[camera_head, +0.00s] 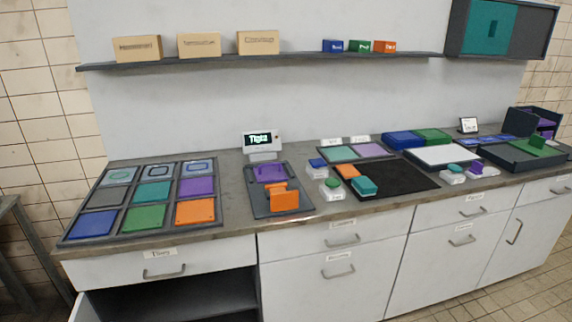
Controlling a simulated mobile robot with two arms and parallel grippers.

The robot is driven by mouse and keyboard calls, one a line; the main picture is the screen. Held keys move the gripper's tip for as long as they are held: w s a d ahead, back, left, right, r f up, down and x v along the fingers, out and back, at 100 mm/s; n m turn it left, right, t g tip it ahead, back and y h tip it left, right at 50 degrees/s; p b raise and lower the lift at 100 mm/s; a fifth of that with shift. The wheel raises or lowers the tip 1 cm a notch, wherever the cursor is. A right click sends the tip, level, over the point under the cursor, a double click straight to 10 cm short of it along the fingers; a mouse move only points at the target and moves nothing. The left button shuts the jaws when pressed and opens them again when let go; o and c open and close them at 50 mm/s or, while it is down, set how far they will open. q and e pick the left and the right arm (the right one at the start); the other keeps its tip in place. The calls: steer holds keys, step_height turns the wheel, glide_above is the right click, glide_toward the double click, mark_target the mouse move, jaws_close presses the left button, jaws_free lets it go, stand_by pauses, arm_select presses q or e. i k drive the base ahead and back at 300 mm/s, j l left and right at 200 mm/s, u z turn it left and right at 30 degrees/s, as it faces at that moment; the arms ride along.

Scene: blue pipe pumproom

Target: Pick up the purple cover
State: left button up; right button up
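Several purple things are in view, and I cannot tell which is the cover. A flat purple tile (197,187) lies in the right column of the dark gridded tray (77,212) on the left of the counter. A purple raised piece (270,173) sits at the back of a grey tray (257,201), behind an orange piece (285,200). A lighter purple panel (370,150) lies in a tray further right. A small purple piece (476,168) stands on a white block at the right. Neither of my grippers is in view.
A small display (262,142) stands behind the grey tray. A black mat (390,179) and a white board (445,156) lie to the right. A wall shelf (290,59) holds labelled boxes. An open compartment (180,297) is below the counter at left.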

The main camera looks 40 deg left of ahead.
mark_target(266, 173)
steer(key=i+l+u, duration=0.1)
steer(key=i+u, duration=0.3)
steer(key=i+l+u, duration=0.2)
steer(key=i+u, duration=0.2)
steer(key=i+l+u, duration=0.4)
steer(key=k+j, duration=0.05)
steer(key=j, duration=0.05)
